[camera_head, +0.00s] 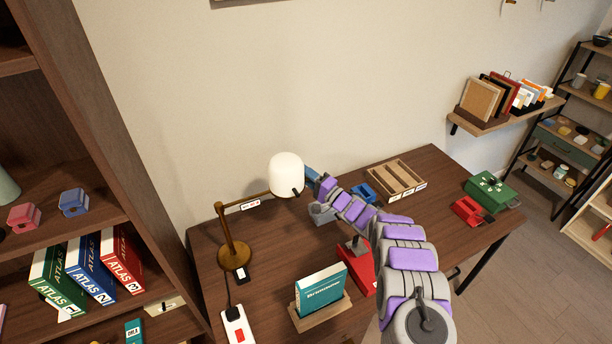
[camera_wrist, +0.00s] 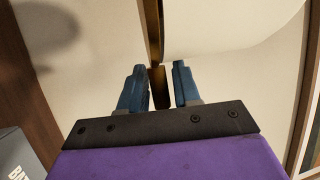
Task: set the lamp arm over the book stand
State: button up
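The desk lamp has a round brass base (camera_head: 234,256), a brass arm (camera_head: 245,204) with a white tag, and a white shade (camera_head: 287,172). The stand is wooden and holds an upright teal book (camera_head: 321,290). My gripper (camera_head: 309,178) is at the shade's right side. In the wrist view its blue fingers (camera_wrist: 159,88) are apart, with a dark brown bar (camera_wrist: 158,90) between them and visible gaps. The white shade (camera_wrist: 225,22) fills the upper right. Contact is not clear.
A red object (camera_head: 361,268) stands right of the book, under my arm. A wooden divided tray (camera_head: 396,180), blue containers, a red box (camera_head: 467,211) and a green box (camera_head: 490,191) are on the desk. A power strip (camera_head: 237,326) lies front left. A bookshelf borders the left.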

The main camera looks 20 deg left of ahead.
jog(key=shift+a, duration=0.15)
grip_shut()
jog(key=shift+s+f, duration=0.1)
jog(key=shift+s, duration=0.1)
jog(key=shift+s+d+m+t+h+p, duration=0.3)
jog(key=shift+s+d+m+t+p, duration=0.3)
jog(key=shift+s+d+t+p, duration=0.35)
jog(key=s+d+m+t, duration=0.1)
jog(key=s+d+t+h+p, duration=0.1)
jog(key=s+d, duration=0.1)
jog(key=shift+s+d+f+m+t, duration=0.1)
jog(key=shift+s+d+m+t, duration=0.2)
jog(key=shift+m, duration=0.1)
jog(key=shift+c, duration=0.4)
grip_release()
jog(key=o, duration=0.3)
jog(key=shift+w+a, duration=0.15)
jog(key=shift+a, duration=0.05)
